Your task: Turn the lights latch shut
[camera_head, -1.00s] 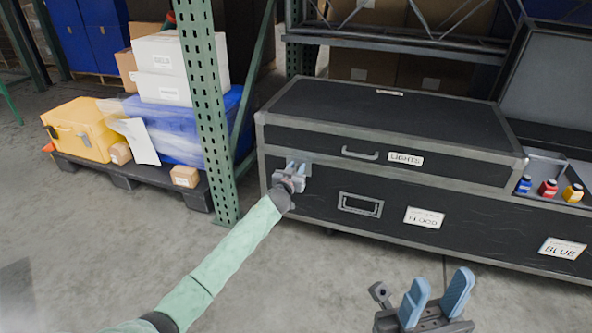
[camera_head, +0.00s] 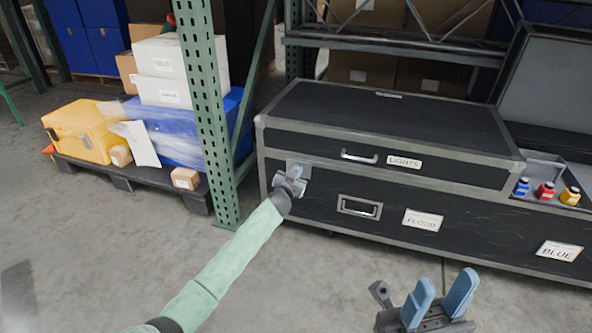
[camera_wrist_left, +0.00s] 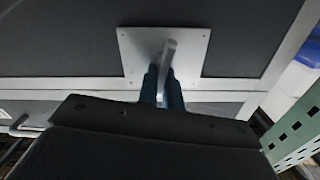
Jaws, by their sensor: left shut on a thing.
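The lights case (camera_head: 375,112) is a black flight case with grey edges and a closed lid, labelled LIGHTS (camera_head: 405,162) on its front. Its latch is at the left end of the front; in the left wrist view the square grey plate (camera_wrist_left: 195,50) carries a thin upright-looking tab (camera_wrist_left: 167,55). My left gripper (camera_head: 290,180) is at this latch. In the left wrist view its blue fingers (camera_wrist_left: 162,88) are closed around the tab, one on each side. My right gripper (camera_head: 441,300) is open and empty, above the floor in front of the case.
A green perforated rack post (camera_head: 207,110) stands just left of the case. Left of it, a pallet (camera_head: 115,172) holds a yellow case, white boxes and a blue wrapped load. An open tray with small bottles (camera_head: 546,192) is at the right. The floor in front is clear.

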